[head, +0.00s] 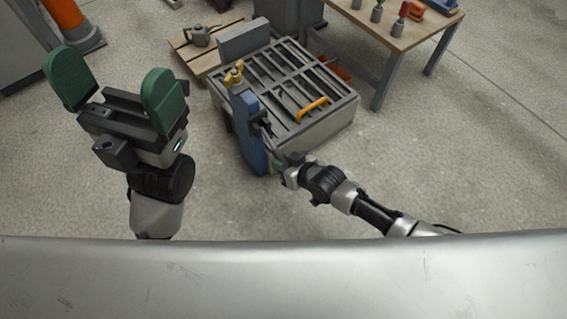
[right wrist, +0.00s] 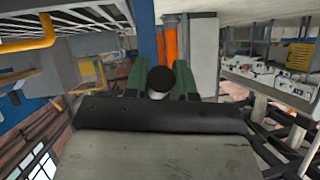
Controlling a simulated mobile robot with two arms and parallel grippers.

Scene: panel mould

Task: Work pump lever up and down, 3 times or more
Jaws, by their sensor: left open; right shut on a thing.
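The pump is a blue upright body (head: 250,135) at the near left corner of the grey mould, with a yellow fitting (head: 235,74) on top. A thin dark lever (head: 268,131) runs from it toward my right gripper (head: 279,160). In the right wrist view the lever's round black end (right wrist: 160,80) sits between the green fingers of my right gripper (right wrist: 160,82), which is shut on it. The contact is small in the head view. My left gripper (head: 115,88) is open and empty, raised left of the mould and apart from it.
The slatted mould (head: 340,122) carries a yellow handle (head: 312,110). A pallet (head: 190,58) with a grey pot-like item (head: 203,35) lies behind it. A wooden workbench (head: 400,38) with tools stands at back right. Bare floor (head: 470,150) is open at right.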

